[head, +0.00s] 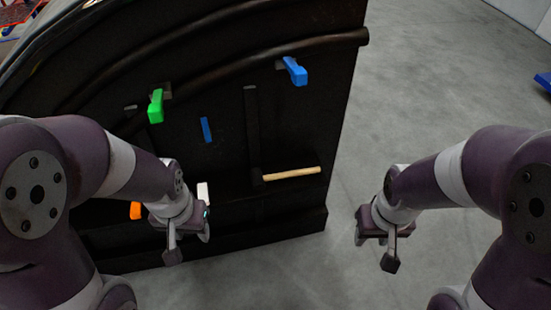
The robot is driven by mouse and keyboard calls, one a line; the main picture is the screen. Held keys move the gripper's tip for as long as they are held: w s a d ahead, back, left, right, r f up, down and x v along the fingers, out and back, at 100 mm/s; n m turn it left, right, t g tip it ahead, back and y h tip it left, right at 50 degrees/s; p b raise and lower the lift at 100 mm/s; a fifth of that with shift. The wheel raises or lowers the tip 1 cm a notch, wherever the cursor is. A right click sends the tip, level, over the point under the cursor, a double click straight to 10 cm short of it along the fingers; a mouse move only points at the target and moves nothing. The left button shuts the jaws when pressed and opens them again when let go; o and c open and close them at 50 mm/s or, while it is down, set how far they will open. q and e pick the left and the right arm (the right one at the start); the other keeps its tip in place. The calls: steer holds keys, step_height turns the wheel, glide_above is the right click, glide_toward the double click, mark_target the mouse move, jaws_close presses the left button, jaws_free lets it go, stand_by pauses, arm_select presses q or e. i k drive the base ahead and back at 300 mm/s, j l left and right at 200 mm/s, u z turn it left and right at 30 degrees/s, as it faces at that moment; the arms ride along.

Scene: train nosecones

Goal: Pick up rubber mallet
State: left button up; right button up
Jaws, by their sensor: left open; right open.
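The rubber mallet has a pale wooden handle (292,173) and a dark head (257,178). It lies on a ledge of the dark nosecone, with its handle pointing right. The dark head is hard to tell from the dark panel behind it. My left gripper (190,245) is to the left of the mallet and lower in the picture, open with nothing seen between its fingers. My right gripper (378,250) is to the right of the nosecone, over the floor, open and empty. Neither gripper touches the mallet.
The dark nosecone (225,80) fills the middle and left. It carries a green clamp (156,106), a blue clamp (295,70) and a blue strip (206,130). An orange piece (136,210) and a white piece (203,191) sit near my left arm.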

mark_target(257, 180)
steer(key=i+l+u, duration=0.6)
steer(key=l, duration=0.25)
steer(key=i+l+u, duration=0.1)
steer(key=l+u, duration=0.2)
steer(key=l, duration=0.15)
steer(key=i+l+u, duration=0.1)
steer(key=l+u, duration=0.2)
steer(key=l, duration=0.25)
steer(key=i+l+u, duration=0.1)
steer(key=l+u, duration=0.2)
steer(key=l, duration=0.25)
steer(key=l+u, duration=0.3)
steer(key=l, duration=0.3)
